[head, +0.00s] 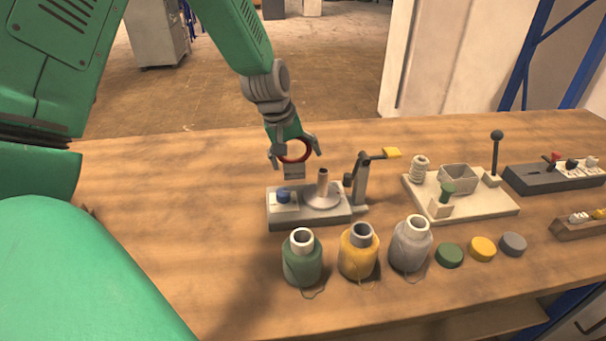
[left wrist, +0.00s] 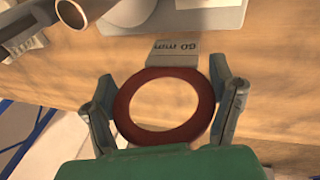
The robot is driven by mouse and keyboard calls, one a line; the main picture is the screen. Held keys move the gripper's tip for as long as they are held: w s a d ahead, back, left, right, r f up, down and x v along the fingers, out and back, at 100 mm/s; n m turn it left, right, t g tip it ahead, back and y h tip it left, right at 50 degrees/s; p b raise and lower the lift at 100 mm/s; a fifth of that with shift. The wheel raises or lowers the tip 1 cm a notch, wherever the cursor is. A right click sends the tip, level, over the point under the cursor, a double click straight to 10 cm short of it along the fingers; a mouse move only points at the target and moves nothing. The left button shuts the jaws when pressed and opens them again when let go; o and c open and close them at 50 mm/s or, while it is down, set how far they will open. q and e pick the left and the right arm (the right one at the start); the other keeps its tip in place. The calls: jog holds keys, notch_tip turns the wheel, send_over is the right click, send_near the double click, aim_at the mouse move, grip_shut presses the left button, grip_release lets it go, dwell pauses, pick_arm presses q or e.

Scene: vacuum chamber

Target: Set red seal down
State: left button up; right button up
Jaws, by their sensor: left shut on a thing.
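The red seal (head: 306,152) is a flat ring held in my left gripper (head: 295,155), above the table behind the grey pump base. In the left wrist view the seal (left wrist: 122,106) sits between the two fingers of the gripper (left wrist: 165,105), one finger at each side. A small grey block (head: 294,172) shows just below the seal in the head view. In the left wrist view this block (left wrist: 172,50) carries the marking "60 mm" upside down. Whether the seal touches the block cannot be told. My right gripper is not in view.
A grey base (head: 310,218) with a blue knob and a metal spout stands in front of the gripper, beside a yellow-handled post (head: 360,180). Green (head: 302,262), yellow (head: 358,255) and grey (head: 410,248) bottles stand nearer. The table's left side is clear.

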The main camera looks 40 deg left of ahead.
aim_at(293, 163)
pick_arm(q)
jog(key=f, duration=0.4)
jog(key=shift+a, duration=0.2)
jog(key=shift+a+f, duration=0.15)
jog(key=shift+f, duration=0.15)
jog(key=shift+c, duration=0.6)
jog(key=o, duration=1.3)
jog(key=shift+d, duration=0.2)
jog(key=shift+r, duration=0.1)
